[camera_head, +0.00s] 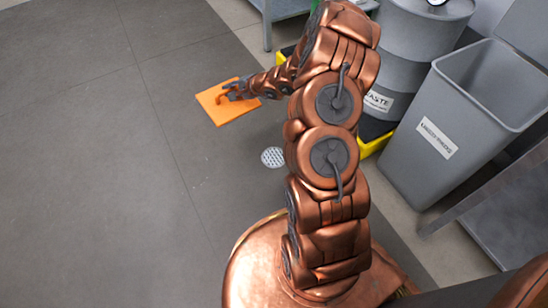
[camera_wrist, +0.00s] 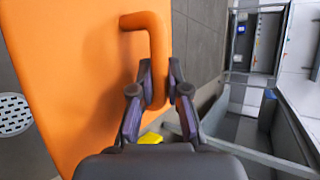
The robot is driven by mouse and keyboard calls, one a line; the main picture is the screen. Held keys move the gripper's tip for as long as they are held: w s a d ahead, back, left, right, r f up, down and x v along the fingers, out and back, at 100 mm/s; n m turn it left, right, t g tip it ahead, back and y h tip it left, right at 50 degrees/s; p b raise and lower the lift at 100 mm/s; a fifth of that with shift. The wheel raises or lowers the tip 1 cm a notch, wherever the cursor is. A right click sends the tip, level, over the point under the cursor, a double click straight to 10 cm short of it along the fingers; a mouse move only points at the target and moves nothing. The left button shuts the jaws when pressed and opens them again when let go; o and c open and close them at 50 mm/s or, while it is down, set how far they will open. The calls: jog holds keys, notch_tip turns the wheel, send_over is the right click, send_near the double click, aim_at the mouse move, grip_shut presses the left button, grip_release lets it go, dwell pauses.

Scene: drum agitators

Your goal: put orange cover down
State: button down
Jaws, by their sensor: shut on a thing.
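The orange cover (camera_head: 226,104) is a flat square plate with a bent handle. My gripper (camera_head: 236,91) is at its right part in the head view, at the end of my outstretched arm. In the wrist view the cover (camera_wrist: 70,75) fills the left side, and my gripper (camera_wrist: 159,88) is shut on the end of its orange handle (camera_wrist: 157,50). The cover is over the grey floor; its exact height above the floor cannot be told. The cover's underside is hidden.
A floor drain (camera_head: 273,157) lies near my arm. A grey drum (camera_head: 415,60) labelled waste stands on a yellow-edged black base (camera_head: 375,145). A grey bin (camera_head: 425,135) stands to the right. A table leg (camera_head: 267,30) is at the top. The floor at left is clear.

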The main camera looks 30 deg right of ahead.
jog(key=s+d+f, duration=0.4)
jog(key=s+f, duration=0.1)
jog(key=f, duration=0.3)
jog(key=s+d+f, duration=0.3)
jog(key=s+f, duration=0.1)
jog(key=f, duration=0.5)
jog(key=s+d+f+m+h+p, duration=0.1)
jog(key=s+d+f+p, duration=0.15)
jog(key=s+f, duration=1.25)
jog(key=b, duration=0.6)
send_over(272, 158)
jog(key=d, duration=0.3)
jog(key=shift+s+a+f, duration=0.2)
jog(key=shift+a+f, duration=0.05)
notch_tip(272, 158, down, 4)
jog(key=shift+r+b, duration=0.25)
jog(key=shift+b, duration=0.95)
jog(key=c, duration=1.2)
grip_release()
jog(key=shift+o, duration=0.2)
